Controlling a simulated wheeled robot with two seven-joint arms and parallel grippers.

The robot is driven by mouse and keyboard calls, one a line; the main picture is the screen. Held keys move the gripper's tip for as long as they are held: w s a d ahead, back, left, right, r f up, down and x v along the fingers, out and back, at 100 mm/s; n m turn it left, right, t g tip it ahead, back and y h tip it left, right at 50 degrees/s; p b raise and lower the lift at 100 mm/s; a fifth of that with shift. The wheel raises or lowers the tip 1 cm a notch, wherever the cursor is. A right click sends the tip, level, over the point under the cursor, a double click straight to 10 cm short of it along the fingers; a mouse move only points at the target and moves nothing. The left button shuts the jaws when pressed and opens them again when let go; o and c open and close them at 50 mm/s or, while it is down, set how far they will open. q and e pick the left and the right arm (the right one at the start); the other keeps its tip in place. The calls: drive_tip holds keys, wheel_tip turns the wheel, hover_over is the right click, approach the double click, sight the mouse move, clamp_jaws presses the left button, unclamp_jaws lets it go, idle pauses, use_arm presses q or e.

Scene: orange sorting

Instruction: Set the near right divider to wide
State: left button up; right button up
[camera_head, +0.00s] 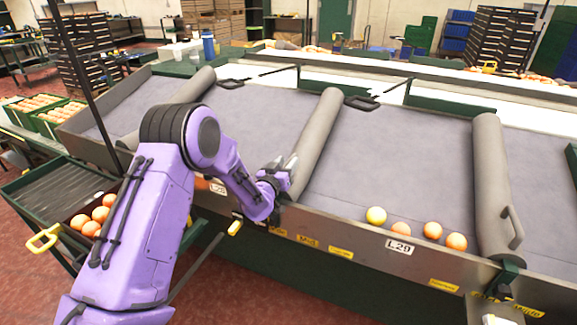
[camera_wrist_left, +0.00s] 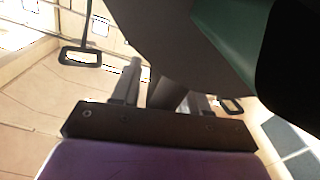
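Grey padded dividers stand on the sorting table: a left one (camera_head: 190,88), a middle one (camera_head: 318,135) and a right one (camera_head: 492,180) with a bent handle (camera_head: 514,228) near its front end. My left gripper (camera_head: 284,170) is at the front end of the middle divider, on its left side, and hides that divider's handle area. In the left wrist view, the fingers of the left gripper (camera_wrist_left: 165,92) are apart with a dark bar (camera_wrist_left: 166,88) between them; I cannot tell whether they press on it. My right gripper does not show clearly.
Several oranges (camera_head: 432,230) lie at the table's front edge, left of the right divider, above the L29 label (camera_head: 399,246). Yellow labels (camera_head: 444,285) run along the front rail. The lane between middle and right dividers is otherwise clear.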

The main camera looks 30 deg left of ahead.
use_arm(q)
drive_tip(key=shift+s+a+f, duration=0.1)
drive_tip(key=shift+s, duration=0.1)
drive_tip(key=s+d+b, duration=0.1)
drive_tip(key=s+b, duration=0.1)
drive_tip(key=s, duration=0.8)
drive_tip(key=shift+d, duration=0.4)
drive_tip(key=shift+s, duration=0.1)
